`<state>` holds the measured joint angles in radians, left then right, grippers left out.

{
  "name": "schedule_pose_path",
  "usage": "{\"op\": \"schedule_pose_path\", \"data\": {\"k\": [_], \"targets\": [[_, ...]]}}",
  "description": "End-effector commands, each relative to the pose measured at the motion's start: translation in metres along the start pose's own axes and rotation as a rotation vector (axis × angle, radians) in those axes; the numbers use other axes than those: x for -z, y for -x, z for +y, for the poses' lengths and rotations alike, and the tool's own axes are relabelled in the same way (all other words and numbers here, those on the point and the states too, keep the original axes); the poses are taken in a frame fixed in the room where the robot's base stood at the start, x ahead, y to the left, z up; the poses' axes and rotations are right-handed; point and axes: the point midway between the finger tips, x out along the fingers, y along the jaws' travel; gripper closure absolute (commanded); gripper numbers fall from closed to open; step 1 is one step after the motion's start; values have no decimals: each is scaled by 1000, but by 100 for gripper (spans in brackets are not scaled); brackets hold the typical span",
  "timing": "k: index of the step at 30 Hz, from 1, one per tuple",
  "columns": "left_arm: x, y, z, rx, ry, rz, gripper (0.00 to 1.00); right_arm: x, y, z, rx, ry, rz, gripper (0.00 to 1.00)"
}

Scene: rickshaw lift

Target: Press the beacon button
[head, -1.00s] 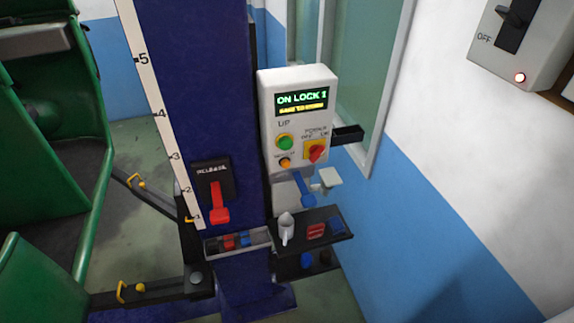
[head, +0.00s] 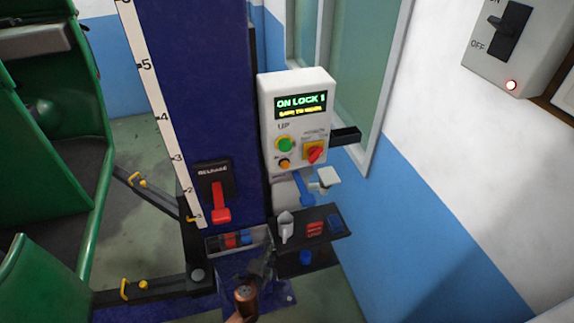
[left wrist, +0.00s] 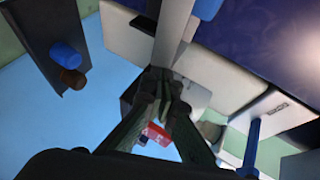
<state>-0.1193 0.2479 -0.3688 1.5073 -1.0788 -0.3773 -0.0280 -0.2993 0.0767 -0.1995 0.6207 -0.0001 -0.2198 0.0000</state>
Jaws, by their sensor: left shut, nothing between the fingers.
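A white control box (head: 295,140) on the blue column has a green button (head: 285,144) under the word UP. A small orange button (head: 284,163) sits below it; the small label by it is too fine to read, so I cannot tell if it is the beacon button. My left gripper (head: 266,262) is shut and empty at the bottom of the head view, below the box and in front of the lower shelf, apart from the buttons. Its fingers (left wrist: 166,85) also show closed together in the left wrist view. My right gripper is not in view.
A red and yellow rotary switch (head: 314,152) is right of the buttons. A red release lever (head: 220,203) is at left. A dark shelf (head: 330,231) with a white jug-like item (head: 286,225) juts out below the box. A green vehicle body (head: 45,180) stands far left.

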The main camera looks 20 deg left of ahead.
Motion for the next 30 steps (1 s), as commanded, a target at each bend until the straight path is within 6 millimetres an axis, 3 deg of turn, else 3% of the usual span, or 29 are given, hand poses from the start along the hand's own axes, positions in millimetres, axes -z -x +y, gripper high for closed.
{"op": "schedule_pose_path", "data": {"k": [1,8,12,15,21,25,30], "targets": [[14,4,-32,57,-38,19,100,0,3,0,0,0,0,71],[78,45,-162,323,-211,80,100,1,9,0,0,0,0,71],[116,87,-236,498,-303,103,100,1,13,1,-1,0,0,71],[136,119,-278,610,-358,109,100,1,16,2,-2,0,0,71],[163,169,-328,765,-422,110,100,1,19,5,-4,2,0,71],[168,182,-340,806,-438,108,100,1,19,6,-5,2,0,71],[170,185,-342,814,-441,108,100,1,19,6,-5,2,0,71]]}}
